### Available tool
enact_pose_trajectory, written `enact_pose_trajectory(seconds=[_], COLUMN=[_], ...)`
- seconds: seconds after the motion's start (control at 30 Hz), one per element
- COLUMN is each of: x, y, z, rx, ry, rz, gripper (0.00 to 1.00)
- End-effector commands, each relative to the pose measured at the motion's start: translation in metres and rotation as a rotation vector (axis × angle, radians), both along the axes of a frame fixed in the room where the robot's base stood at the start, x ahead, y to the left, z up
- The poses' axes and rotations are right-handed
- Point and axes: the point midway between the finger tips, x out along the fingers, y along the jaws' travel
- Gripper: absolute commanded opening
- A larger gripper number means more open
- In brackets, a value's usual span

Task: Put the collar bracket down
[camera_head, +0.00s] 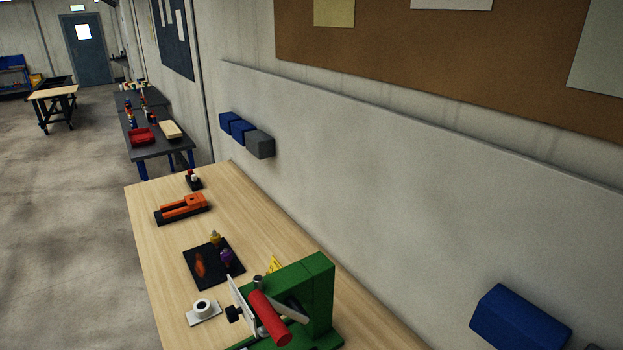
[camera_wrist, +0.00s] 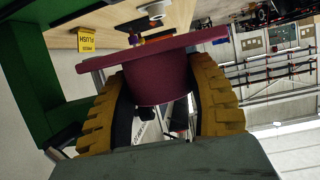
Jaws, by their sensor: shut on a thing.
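In the wrist view, a maroon flanged piece (camera_wrist: 158,82), which I take to be the collar bracket, has a wide flat flange and a round body below it. My gripper (camera_wrist: 160,95) is shut on its round body, with a yellow ribbed finger on each side. The flange lies across the finger ends and looks slightly tilted in the picture. I cannot see it touching any surface. In the head view I cannot make out my gripper or the maroon piece.
A green fixture (camera_head: 318,295) with a red handle (camera_head: 269,318) stands at the wooden bench's (camera_head: 170,255) near end. Beside it are a white ring on a plate (camera_head: 204,310) and a black mat (camera_head: 200,277) with small parts. An orange tool (camera_head: 182,208) lies farther back. Bare wood shows between them.

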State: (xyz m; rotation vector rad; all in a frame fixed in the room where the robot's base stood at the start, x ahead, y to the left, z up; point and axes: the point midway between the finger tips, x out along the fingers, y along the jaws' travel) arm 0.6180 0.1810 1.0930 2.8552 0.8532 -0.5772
Motion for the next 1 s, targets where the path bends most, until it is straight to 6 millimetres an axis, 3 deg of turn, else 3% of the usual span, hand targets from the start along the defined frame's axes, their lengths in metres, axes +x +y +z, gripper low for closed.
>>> enact_pose_trajectory(seconds=[0.3, 0.6, 1.0], x=[0.052, 0.084, 0.101], y=[-0.074, -0.138, -0.182], z=[-0.021, -0.035, -0.043], rx=[0.01, 0.006, -0.006], ry=[0.018, 0.01, -0.009], rz=[-0.256, -0.454, -0.582], gripper=[0.15, 0.15, 0.15])
